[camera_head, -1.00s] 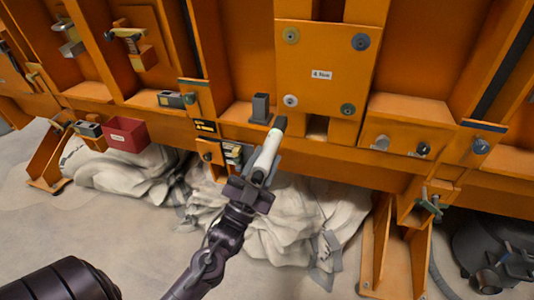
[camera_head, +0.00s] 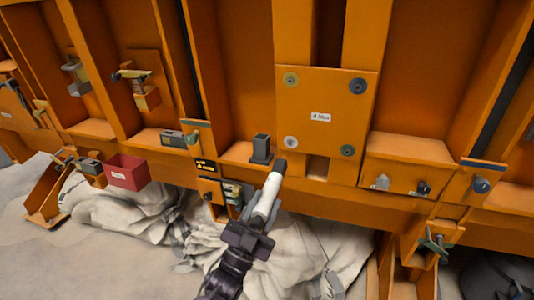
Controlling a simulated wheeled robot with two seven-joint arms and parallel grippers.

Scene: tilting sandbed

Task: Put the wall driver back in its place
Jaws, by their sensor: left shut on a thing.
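The wall driver (camera_head: 268,193) looks like a white cylinder with a dark square-ended tip. My left gripper (camera_head: 259,214) is shut on its lower end and holds it tilted, tip up and slightly right. The tip appears just below and right of a dark grey upright holder (camera_head: 261,149) on the orange ledge. I cannot tell whether the tip touches the ledge edge. The holder's opening is not clearly visible. My right gripper is not in view.
An orange plate (camera_head: 321,140) with a label and several round fasteners stands right of the holder. A red box (camera_head: 128,172) hangs on the left. Crumpled pale sheeting (camera_head: 125,212) lies below the ledge. Knobs (camera_head: 424,188) project at the right.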

